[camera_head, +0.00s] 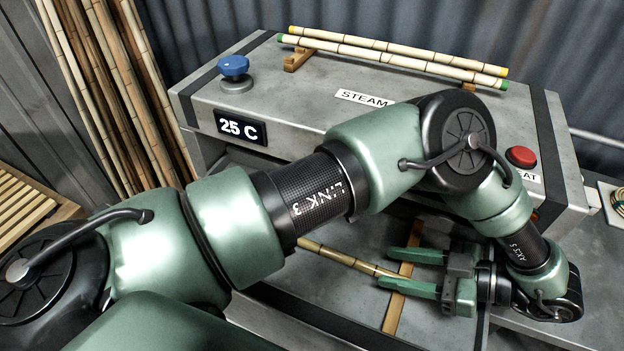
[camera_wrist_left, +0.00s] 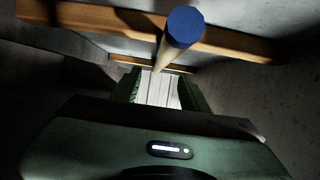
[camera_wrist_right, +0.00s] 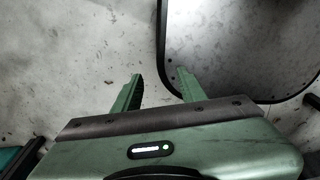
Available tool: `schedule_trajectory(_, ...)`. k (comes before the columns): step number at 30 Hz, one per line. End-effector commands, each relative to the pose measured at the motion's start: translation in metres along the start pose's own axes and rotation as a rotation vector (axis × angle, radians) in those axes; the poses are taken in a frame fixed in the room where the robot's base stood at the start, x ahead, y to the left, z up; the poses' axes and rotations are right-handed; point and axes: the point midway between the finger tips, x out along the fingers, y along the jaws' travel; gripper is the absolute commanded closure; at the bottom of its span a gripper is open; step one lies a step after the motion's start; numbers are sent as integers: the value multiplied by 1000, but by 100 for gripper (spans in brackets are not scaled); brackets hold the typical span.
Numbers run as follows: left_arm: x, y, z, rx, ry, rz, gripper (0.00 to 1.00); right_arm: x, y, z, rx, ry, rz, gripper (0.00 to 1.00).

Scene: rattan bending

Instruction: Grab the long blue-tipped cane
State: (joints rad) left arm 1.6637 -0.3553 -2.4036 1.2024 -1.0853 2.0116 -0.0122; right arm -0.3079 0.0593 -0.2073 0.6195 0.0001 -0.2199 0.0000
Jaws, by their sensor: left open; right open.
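The blue-tipped cane shows in the left wrist view with its blue end (camera_wrist_left: 186,24) close to the camera and its pale shaft (camera_wrist_left: 164,58) running away. In the head view its shaft (camera_head: 345,258) lies across a wooden strip (camera_head: 403,278) on the grey surface; the blue tip is hidden there by my gripper. My left gripper (camera_head: 384,268) is open, its green fingers pointing left at the cane, one on each side as seen from above. I cannot tell whether they touch it. My right gripper (camera_wrist_right: 159,76) is open and empty above a grey surface, outside the head view.
The steam box (camera_head: 300,112) stands behind, with a blue knob (camera_head: 235,66), a red button (camera_head: 521,156) and two canes, yellow-tipped (camera_head: 400,50) and green-tipped (camera_head: 395,60), on top. Long canes (camera_head: 110,90) lean at the left. A slatted wooden rack (camera_head: 25,215) stands at the left edge.

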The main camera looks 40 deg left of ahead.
Motion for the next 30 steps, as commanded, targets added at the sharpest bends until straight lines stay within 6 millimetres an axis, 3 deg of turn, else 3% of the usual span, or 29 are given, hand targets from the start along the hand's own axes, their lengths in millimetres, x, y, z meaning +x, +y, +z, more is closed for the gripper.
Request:
schedule_trajectory(9, 39, -4, -6, 6, -3, -6, 55, -27, 33, -4, -3, 2, 39, 59)
schedule_trajectory(15, 62, -4, -2, 2, -5, -3, 55, -32, 28, -6, 0, 4, 33, 59)
schedule_trajectory(22, 64, -3, -1, -1, -6, 0, 55, -31, 12, -9, 2, 7, 14, 59)
schedule_trajectory(23, 64, -3, -1, -1, -6, 0, 58, -31, 11, -9, 2, 7, 14, 59)
schedule_trajectory(27, 64, -3, -1, -1, -6, 0, 97, -31, 12, -8, 0, 7, 15, 59)
schedule_trajectory(30, 64, -3, -1, -1, -6, 0, 100, -31, 14, -7, -1, 6, 17, 59)
